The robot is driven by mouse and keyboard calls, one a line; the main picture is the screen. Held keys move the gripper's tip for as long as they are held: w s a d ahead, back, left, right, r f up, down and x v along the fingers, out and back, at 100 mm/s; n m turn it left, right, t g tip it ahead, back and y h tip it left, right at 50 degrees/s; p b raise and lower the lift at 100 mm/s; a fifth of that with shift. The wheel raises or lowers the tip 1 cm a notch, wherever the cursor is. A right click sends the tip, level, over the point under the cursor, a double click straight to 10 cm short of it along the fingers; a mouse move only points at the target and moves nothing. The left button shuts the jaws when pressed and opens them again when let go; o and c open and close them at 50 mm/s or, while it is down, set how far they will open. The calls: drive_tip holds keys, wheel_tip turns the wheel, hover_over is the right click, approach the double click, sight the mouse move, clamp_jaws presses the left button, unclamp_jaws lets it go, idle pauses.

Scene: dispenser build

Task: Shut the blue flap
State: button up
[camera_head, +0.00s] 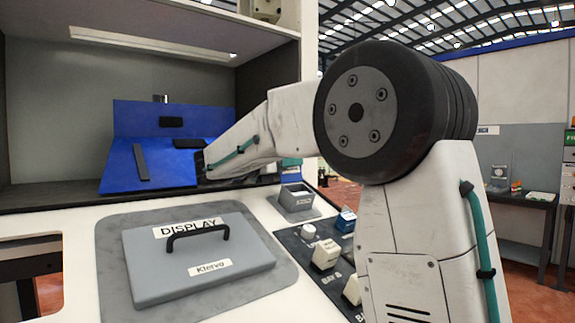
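A blue unit stands in the open bay at the left of the head view. It has an upright blue panel (132,117) at the back, with a small black block on its face. In front of it a sloping blue panel (120,168) leans down towards me, with a dark bar on it. I cannot tell for sure which panel is the flap; the upright one looks like a raised lid. My gripper (205,166) is at the right edge of the sloping panel, low down. My arm hides most of it, so its fingers and any contact are unclear.
A grey lid marked DISPLAY (195,262) with a black handle lies on the white counter in front. A small grey box (297,199) and a dark panel with several white and blue blocks (322,268) are to its right. The bay's ceiling and walls enclose the blue unit.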

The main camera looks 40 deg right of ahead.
sight(306, 195)
drive_tip(key=shift+c, duration=0.3)
clamp_jaws()
